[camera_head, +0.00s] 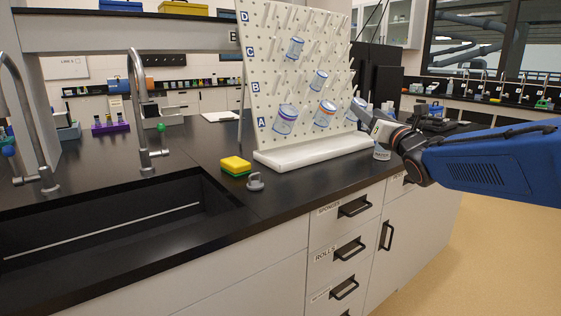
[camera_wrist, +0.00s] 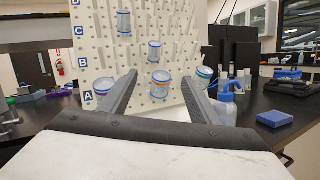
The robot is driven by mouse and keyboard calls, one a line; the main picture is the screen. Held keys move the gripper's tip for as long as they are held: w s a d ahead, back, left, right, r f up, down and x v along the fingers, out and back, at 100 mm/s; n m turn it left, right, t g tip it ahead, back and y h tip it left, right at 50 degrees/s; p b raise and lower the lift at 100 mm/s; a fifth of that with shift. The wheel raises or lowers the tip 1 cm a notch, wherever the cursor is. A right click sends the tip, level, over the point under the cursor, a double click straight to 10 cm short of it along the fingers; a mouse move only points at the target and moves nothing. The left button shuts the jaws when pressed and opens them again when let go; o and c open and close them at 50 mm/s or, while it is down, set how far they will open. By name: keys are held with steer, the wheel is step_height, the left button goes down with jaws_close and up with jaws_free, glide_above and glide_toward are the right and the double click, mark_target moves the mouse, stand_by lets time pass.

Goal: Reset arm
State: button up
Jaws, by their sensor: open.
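My gripper (camera_wrist: 165,95) is open and empty in the wrist view, its two fingers spread apart in front of the white drying rack. In the head view my blue arm reaches in from the right, and my gripper (camera_head: 366,117) is at the rack's right side. The peg rack (camera_head: 262,95) stands upright on the black bench with rows marked A to D.
A sink (camera_head: 110,225) with two taps is at the left. A yellow and green sponge stack (camera_head: 236,166) and a small grey object (camera_head: 255,181) lie in front of the rack. A wash bottle (camera_wrist: 226,100) and a blue box (camera_wrist: 274,119) stand right of the rack.

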steer(key=s+d+f+m+g+h, duration=0.3)
steer(key=s+f+m, duration=0.5)
steer(key=m, duration=0.2)
steer(key=s+d+f+m+g+h, duration=0.35)
steer(key=s+f+m, duration=0.35)
steer(key=f+m, duration=0.25)
steer(key=s+a+f+m+g, duration=0.1)
steer(key=s+f+m+g, duration=0.2)
steer(key=s+f+m, duration=0.2)
steer(key=s+a+f+m+g+y, duration=0.1)
steer(key=s+f+m, duration=0.4)
steer(key=s, duration=0.7)
steer(key=s+a+f+m+g, duration=0.1)
steer(key=s+f+m+g, duration=0.3)
steer(key=s+f+m, duration=0.2)
steer(key=s, duration=0.2)
steer(key=shift+s+m+g, duration=0.3)
steer(key=shift+m+g, duration=0.05)
steer(key=shift+y, duration=0.25)
